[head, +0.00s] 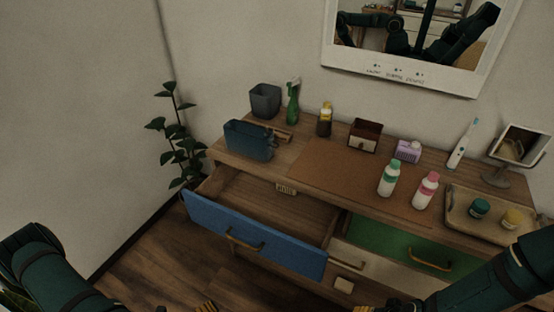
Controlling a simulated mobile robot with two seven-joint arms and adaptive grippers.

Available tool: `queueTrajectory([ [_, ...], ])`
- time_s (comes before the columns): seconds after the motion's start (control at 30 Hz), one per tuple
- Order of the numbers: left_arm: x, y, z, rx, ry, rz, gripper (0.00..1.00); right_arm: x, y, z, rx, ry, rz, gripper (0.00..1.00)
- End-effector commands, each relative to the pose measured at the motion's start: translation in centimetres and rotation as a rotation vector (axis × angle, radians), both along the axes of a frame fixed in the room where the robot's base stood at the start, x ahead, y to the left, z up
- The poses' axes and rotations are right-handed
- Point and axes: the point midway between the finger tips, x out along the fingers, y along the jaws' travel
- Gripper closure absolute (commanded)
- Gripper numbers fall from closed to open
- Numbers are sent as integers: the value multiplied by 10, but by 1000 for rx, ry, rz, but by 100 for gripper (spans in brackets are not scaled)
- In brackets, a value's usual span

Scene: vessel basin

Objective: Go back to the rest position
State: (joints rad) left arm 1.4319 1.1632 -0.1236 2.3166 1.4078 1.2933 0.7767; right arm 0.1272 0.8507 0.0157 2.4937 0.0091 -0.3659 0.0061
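My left arm comes in at the lower left, and a small yellowish tip of my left gripper (208,307) shows at the bottom edge. My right arm comes in at the lower right, and part of my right gripper (368,308) shows at the bottom edge. Most of both grippers is cut off, so their opening is hidden. Both are in front of the wooden dresser (235,162). The green-fronted drawer (385,237) appears shut.
On the dresser top are a blue bin (248,141), green spray bottle (293,102), brown box (364,136), green-capped bottle (389,178), pink-capped bottle (426,190) and tray (460,214) with two jars. A plant (178,140) stands left. Floor at lower left is clear.

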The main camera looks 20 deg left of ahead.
Motion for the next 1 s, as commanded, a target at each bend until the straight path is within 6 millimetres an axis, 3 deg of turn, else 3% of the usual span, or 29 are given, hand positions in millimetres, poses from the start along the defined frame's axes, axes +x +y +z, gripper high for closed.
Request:
queueTrajectory([
  [0.2,7,-68,13,163,-112,-496,59,0,0,0,0,0,0,53],
  [0.4,-15,-122,15,450,-357,-1121,59,0,0,0,0,0,0,53],
  [0.53,-26,-132,6,690,-595,-1514,59,0,0,0,0,0,0,53],
  [0.63,-21,-130,-3,893,-817,-1783,59,0,0,0,0,0,0,53],
  [0.77,6,-127,-10,1188,-1167,-2072,59,0,0,0,0,0,0,53],
  [0.87,40,-132,-8,1432,-1471,-2221,59,0,0,0,0,0,0,53],
  [0.9,55,-137,-5,-1512,1579,2235,59,0,0,0,0,0,0,53],
  [1.0,87,-153,6,-1446,1557,1901,59,0,0,0,0,0,0,53],
])
